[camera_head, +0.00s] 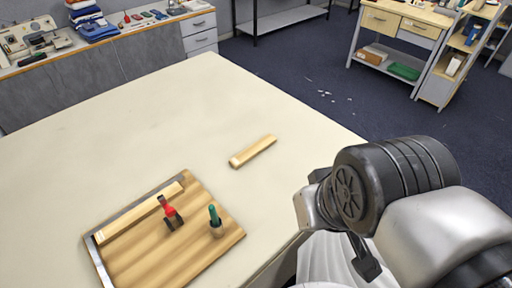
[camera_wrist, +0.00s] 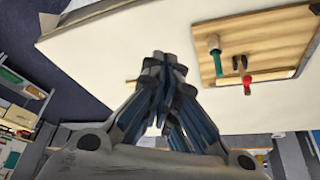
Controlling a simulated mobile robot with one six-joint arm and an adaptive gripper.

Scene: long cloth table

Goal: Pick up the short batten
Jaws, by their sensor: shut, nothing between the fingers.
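The short batten (camera_head: 253,151), a light wooden strip, lies flat on the cream cloth table (camera_head: 130,120), beyond the wooden board and apart from it. In the wrist view my gripper (camera_wrist: 165,62) is shut and empty, pointing over the table. Its fingers hide most of a small tan piece, seemingly the short batten (camera_wrist: 130,86). In the head view my arm is at the right, beyond the table's edge, and the fingertips are not clear there.
The wooden board (camera_head: 150,262) carries a red-handled tool (camera_head: 169,210) and a green-handled tool (camera_head: 215,216) standing up. The cloth around the short batten is clear. A workbench (camera_head: 410,15) and shelves stand across the blue floor, and a grey counter (camera_head: 90,75) stands behind.

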